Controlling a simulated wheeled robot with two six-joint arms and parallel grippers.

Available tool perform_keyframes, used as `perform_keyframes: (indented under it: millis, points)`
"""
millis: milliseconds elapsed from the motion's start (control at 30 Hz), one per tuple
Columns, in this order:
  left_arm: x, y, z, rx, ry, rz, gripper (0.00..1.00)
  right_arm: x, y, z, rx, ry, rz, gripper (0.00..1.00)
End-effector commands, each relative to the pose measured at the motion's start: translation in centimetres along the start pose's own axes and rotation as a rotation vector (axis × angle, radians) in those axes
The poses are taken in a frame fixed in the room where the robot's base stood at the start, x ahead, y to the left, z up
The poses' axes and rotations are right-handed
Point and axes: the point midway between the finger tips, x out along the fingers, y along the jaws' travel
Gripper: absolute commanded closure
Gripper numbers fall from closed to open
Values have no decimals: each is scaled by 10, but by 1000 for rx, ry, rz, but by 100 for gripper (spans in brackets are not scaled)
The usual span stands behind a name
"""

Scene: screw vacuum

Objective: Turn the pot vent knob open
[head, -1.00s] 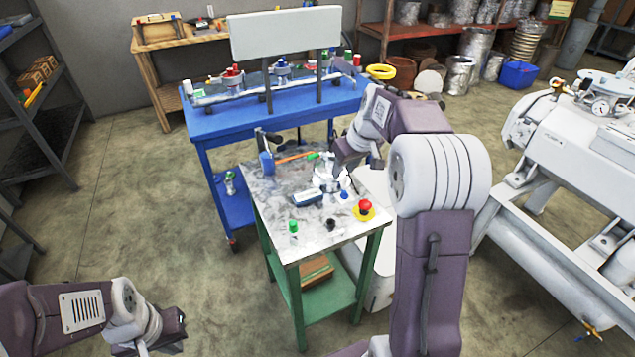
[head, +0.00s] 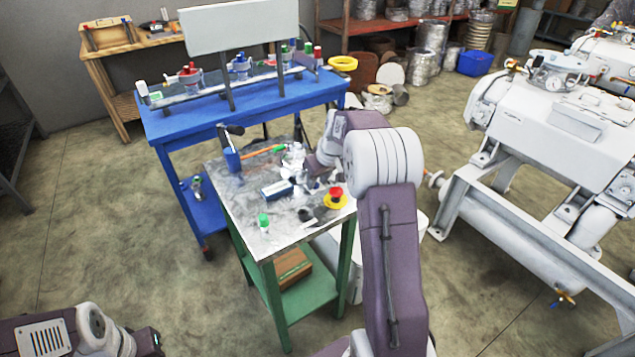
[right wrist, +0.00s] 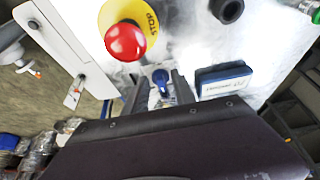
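A small blue knob (right wrist: 161,79), which looks like the pot vent knob, sits on the pale metal tabletop. In the right wrist view my right gripper (right wrist: 158,86) has its two dark fingers apart, one on each side of the knob. A gap shows around the knob, and I cannot tell whether either finger touches it. In the head view my right gripper (head: 314,176) is low over the table, partly hidden by its own arm. My left gripper (head: 152,342) is at the bottom left, away from the table; its fingers are not clear.
A red stop button (right wrist: 126,42) on a yellow base stands close to the knob. A blue-and-white box (right wrist: 222,80) lies on the other side. A black knob (right wrist: 227,9) and a green-capped item (head: 264,222) are also on the table (head: 240,196). A blue workbench (head: 180,125) stands behind.

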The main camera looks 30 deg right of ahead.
Motion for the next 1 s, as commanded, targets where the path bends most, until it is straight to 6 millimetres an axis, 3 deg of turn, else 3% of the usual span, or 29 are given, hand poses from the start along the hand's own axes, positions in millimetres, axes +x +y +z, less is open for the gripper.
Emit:
perform_keyframes:
  millis: [200, 300, 333, 767, 1000]
  points:
    - [0, 0, 0, 0, 0, 0, 100, 0, 0, 0, 0, 0, 0, 71]
    - [0, 0, 0, 0, 0, 0, 100, 0, 0, 0, 0, 0, 0, 99]
    - [0, 0, 0, 0, 0, 0, 100, 0, 0, 0, 0, 0, 0, 100]
    - [-1, 0, 0, 0, 0, 0, 100, 1, -1, 1, 4, -3, 0, 100]
    - [-11, 0, -1, 0, 0, 0, 100, -1, -3, 1, 67, -8, 24, 100]
